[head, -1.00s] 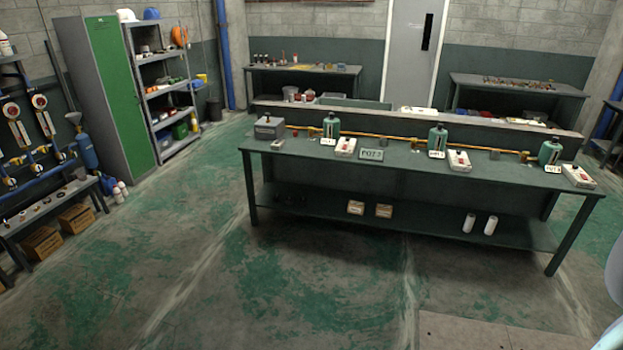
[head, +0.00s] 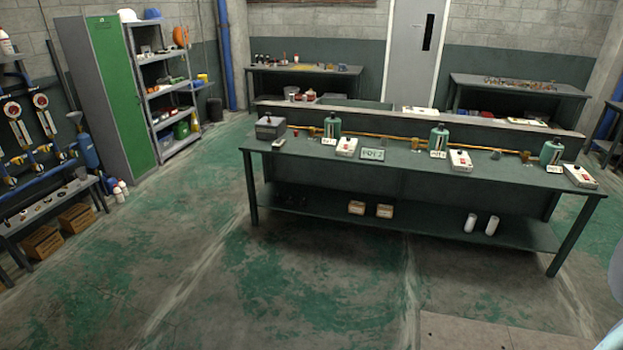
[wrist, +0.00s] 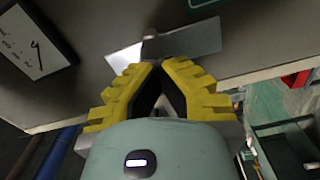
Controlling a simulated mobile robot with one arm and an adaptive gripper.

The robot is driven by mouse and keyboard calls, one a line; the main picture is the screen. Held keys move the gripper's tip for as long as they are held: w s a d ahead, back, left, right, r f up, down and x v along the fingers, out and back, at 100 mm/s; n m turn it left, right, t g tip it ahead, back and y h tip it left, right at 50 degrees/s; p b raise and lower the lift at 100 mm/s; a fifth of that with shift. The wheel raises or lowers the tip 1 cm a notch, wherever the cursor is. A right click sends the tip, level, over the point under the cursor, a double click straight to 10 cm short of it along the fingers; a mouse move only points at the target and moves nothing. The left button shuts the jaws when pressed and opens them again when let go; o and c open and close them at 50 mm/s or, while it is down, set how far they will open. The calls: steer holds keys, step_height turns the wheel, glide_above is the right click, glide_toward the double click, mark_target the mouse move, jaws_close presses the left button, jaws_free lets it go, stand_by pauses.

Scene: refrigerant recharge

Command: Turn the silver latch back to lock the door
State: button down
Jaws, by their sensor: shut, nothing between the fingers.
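In the wrist view my gripper (wrist: 160,67) has yellow ridged fingers with their tips together and nothing between them. A flat silver plate, which looks like the latch (wrist: 190,40), lies across the grey panel just beyond the fingertips, slightly tilted, its right end higher. The fingertips overlap its lower edge in the picture; I cannot tell whether they touch it. The grey panel (wrist: 255,35), perhaps the door, lies behind it. Neither gripper nor latch can be made out in the head view.
In the wrist view a white label with a dark frame (wrist: 33,45) is at left, and a red part (wrist: 297,78) at right. The head view shows a long workbench (head: 450,180) with bottles and boxes, a green locker (head: 122,95) and open floor in front.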

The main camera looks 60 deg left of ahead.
steer(key=shift+m+b, duration=0.35)
steer(key=shift+m, duration=0.85)
steer(key=shift+m+b, duration=1.25)
steer(key=shift+m, duration=1.05)
steer(key=shift+f, duration=0.1)
steer(key=m+b, duration=0.4)
